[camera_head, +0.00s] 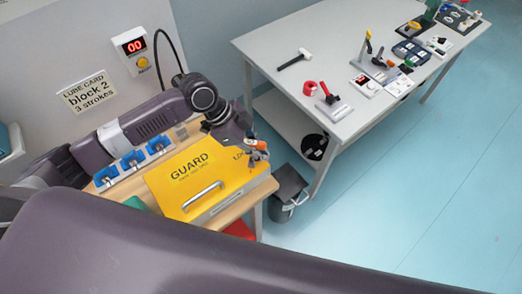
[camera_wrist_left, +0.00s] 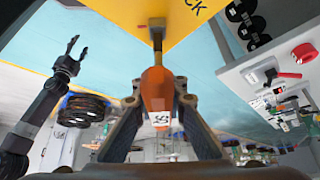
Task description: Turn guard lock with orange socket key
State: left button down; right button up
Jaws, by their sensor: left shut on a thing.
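The yellow guard (camera_head: 185,183) with a silver handle lies on the wooden bench at left centre. Its lock label is at the right corner, partly covered by my left gripper (camera_head: 256,156). In the left wrist view my left gripper (camera_wrist_left: 150,112) is shut on the orange socket key (camera_wrist_left: 157,88), one finger on each side of its handle. The key's brass-coloured shaft points to the yellow guard panel (camera_wrist_left: 120,12) and appears to meet the lock there. I cannot tell how deep it sits. My right gripper (camera_wrist_left: 76,48) shows at left in that view, empty with fingers apart.
Blue holders (camera_head: 133,158) stand in a row behind the guard. A dark bin (camera_head: 288,190) stands on the floor right of the bench. A white table (camera_head: 330,70) with several tools is at the back right. The blue floor (camera_head: 420,190) is clear.

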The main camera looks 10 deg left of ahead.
pick_arm(q)
jog(key=shift+f+b, duration=0.5)
jog(key=shift+f, duration=0.4)
dwell(0.8)
jog(key=shift+b, duration=1.2)
jog(key=shift+s+m+g+b, duration=0.3)
jog(key=shift+m+g+b, duration=0.4)
jog(key=shift+m+b, duration=0.6)
jog(key=shift+s+m+g+b, duration=0.25)
jog(key=shift+m+g+b, duration=0.45)
jog(key=shift+m+b, duration=0.6)
jog(key=shift+s+r+m+g+y, duration=0.15)
jog(key=shift+m+g+y, duration=0.2)
jog(key=shift+m, duration=0.35)
jog(key=m, duration=0.1)
jog(key=m+g, duration=0.1)
jog(key=m+y, duration=0.1)
jog(key=shift+s+a+m+g+b, duration=0.3)
jog(key=shift+s+a+g+b, duration=0.05)
jog(key=shift+s+b, duration=0.05)
jog(key=shift+r, duration=0.15)
